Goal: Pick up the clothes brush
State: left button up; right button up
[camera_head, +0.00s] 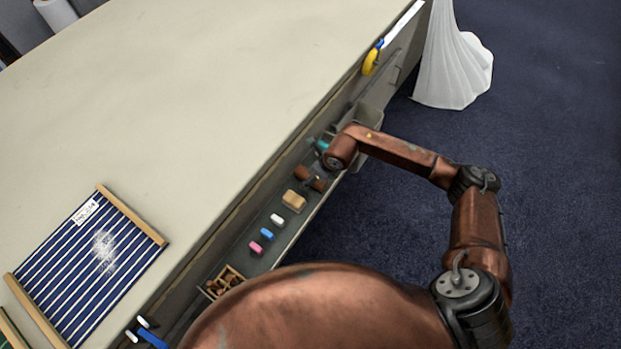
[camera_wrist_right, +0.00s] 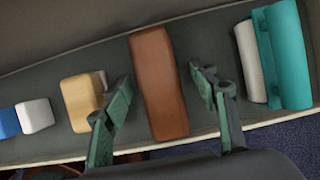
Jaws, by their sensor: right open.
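A brown, smooth, block-like thing, which I take for the clothes brush (camera_head: 305,175), lies in the narrow grey tray along the table's side. In the right wrist view the brush (camera_wrist_right: 159,85) lies lengthwise between the two fingers of my right gripper (camera_wrist_right: 160,80). The fingers are open, one on each side of it, with a gap on both sides. In the head view my right arm reaches over the tray from the right, and its wrist hides most of the gripper. Bristles cannot be made out. My left gripper is not in view.
The tray also holds a tan block (camera_head: 294,200), a white (camera_head: 277,220), a blue (camera_head: 267,234) and a pink (camera_head: 256,248) block, and a teal thing (camera_wrist_right: 288,55). A blue striped panel (camera_head: 90,255) with white powder lies on the table (camera_head: 200,90).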

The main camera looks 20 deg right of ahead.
jog(key=shift+c, duration=0.6)
jog(key=c, duration=1.2)
jog(key=shift+c, duration=0.2)
notch_tip(320, 180, up, 4)
jog(key=shift+p, duration=0.55)
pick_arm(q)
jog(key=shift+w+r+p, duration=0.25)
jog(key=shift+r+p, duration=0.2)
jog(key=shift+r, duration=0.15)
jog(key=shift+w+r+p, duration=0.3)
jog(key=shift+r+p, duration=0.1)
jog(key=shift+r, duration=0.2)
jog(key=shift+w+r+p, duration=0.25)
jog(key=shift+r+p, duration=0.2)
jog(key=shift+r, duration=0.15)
pick_arm(e)
jog(key=s+a+r, duration=0.4)
jog(key=s+r, duration=0.5)
jog(key=s, duration=0.4)
jog(key=shift+s+r, duration=0.2)
jog(key=shift+a, duration=0.1)
